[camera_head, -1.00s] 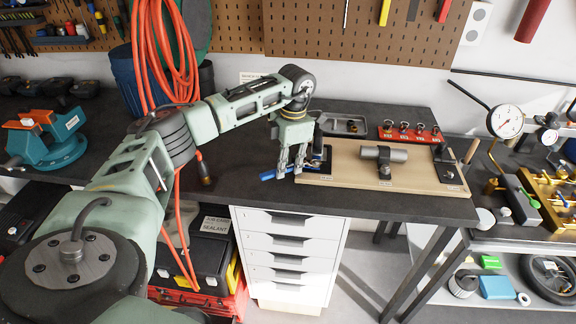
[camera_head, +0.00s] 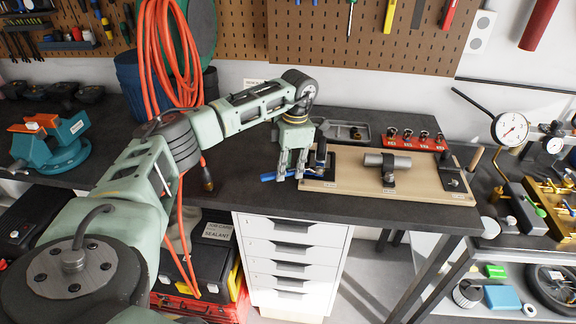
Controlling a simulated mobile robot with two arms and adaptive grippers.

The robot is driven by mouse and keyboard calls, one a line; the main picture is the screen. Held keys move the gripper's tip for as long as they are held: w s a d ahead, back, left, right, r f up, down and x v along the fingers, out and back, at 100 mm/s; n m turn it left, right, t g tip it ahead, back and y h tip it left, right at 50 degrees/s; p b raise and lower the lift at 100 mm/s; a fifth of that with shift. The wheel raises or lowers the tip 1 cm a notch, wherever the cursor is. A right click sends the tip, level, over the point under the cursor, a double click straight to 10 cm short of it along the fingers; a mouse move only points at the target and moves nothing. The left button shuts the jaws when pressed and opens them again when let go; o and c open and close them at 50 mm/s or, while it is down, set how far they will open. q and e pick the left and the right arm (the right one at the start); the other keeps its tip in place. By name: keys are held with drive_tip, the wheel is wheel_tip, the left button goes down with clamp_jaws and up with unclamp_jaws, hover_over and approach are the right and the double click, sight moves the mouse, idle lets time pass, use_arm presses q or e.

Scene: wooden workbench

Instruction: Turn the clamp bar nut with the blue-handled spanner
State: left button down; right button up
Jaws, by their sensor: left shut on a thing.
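The blue-handled spanner (camera_head: 268,177) lies low over the bench, level with the left end of the wooden board. My left gripper (camera_head: 290,174) points down and is shut on the spanner. The spanner's head end is at the black clamp (camera_head: 320,160) on the board's left end; the nut is too small and hidden to make out, so I cannot tell if the spanner is around it. The board (camera_head: 350,183) also carries a grey cylinder (camera_head: 388,161) in a dark holder at its middle and a black bracket (camera_head: 452,177) at its right end. My right gripper is not in view.
A grey tray (camera_head: 343,129) and a red rack (camera_head: 411,139) stand behind the board. A teal vise (camera_head: 50,146) sits at the left, and orange hose hangs behind my arm. A dial gauge (camera_head: 510,128) stands at the right. The bench front left of the board is clear.

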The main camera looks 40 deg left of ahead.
use_arm(q)
drive_tip(key=shift+d+n, duration=0.2)
drive_tip(key=shift+n, duration=0.1)
drive_tip(key=shift+r, duration=0.1)
drive_tip(key=shift+r+p, duration=2.05)
drive_tip(key=shift+r, duration=0.65)
